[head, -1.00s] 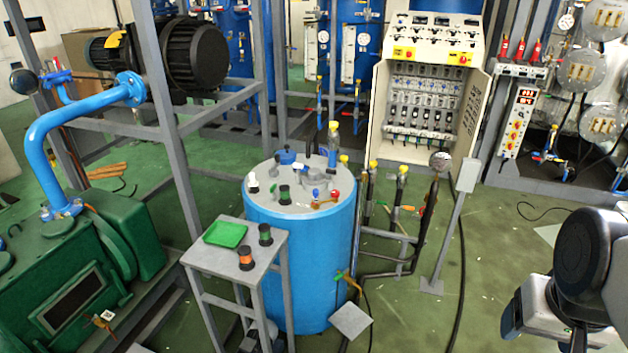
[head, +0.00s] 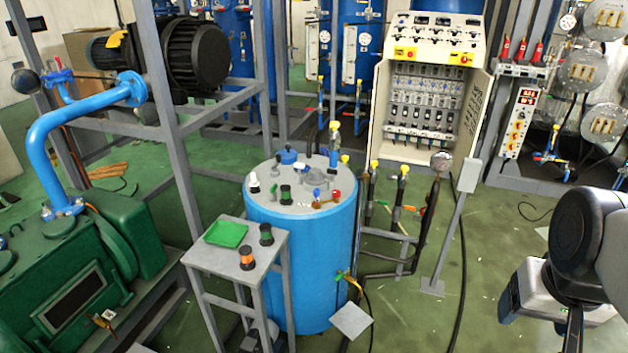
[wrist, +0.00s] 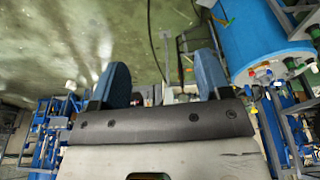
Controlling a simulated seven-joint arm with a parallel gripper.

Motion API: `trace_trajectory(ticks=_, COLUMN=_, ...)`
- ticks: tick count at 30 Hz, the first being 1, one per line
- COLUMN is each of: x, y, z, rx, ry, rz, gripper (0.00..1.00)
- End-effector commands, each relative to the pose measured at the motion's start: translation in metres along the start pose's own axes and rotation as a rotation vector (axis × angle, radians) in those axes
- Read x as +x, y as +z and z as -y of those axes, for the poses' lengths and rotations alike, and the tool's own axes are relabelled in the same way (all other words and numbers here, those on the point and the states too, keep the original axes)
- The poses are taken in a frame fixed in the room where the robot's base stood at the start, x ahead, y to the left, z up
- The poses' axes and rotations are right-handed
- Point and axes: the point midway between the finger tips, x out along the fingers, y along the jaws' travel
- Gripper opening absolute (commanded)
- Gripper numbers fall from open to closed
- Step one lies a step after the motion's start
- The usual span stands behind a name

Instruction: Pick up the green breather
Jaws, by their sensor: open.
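A small black cylinder with green on it, which looks like a green breather (head: 285,193), stands on the grey lid of the blue tank (head: 300,265). A similar dark cylinder with a greenish band (head: 266,234) stands on the small grey table (head: 205,258); I cannot tell which of the two is meant. My gripper is at the right edge of the head view, well apart from both, its fingertips unclear there. In the wrist view my gripper (wrist: 162,82) is open and empty, with two blue fingers spread. The tank shows at that view's upper right.
A green tray (head: 226,234) and an orange-banded black cylinder (head: 247,256) share the small table. Valves and fittings crowd the tank lid. Pipes with yellow-topped valves (head: 404,172) and a grey post (head: 455,225) stand between tank and arm. Floor near the arm is clear.

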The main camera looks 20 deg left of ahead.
Motion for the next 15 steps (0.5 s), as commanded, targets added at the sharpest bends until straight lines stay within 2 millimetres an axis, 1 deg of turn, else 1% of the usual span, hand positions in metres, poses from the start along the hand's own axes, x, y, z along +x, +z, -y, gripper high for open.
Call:
trace_trajectory(ticks=8, x=-0.007, y=-0.059, z=0.018, rx=-0.100, ry=-0.012, rz=0.019, gripper=0.71)
trace_trajectory(ticks=15, x=-0.008, y=-0.117, z=0.041, rx=-0.201, ry=-0.024, rz=0.036, gripper=0.71)
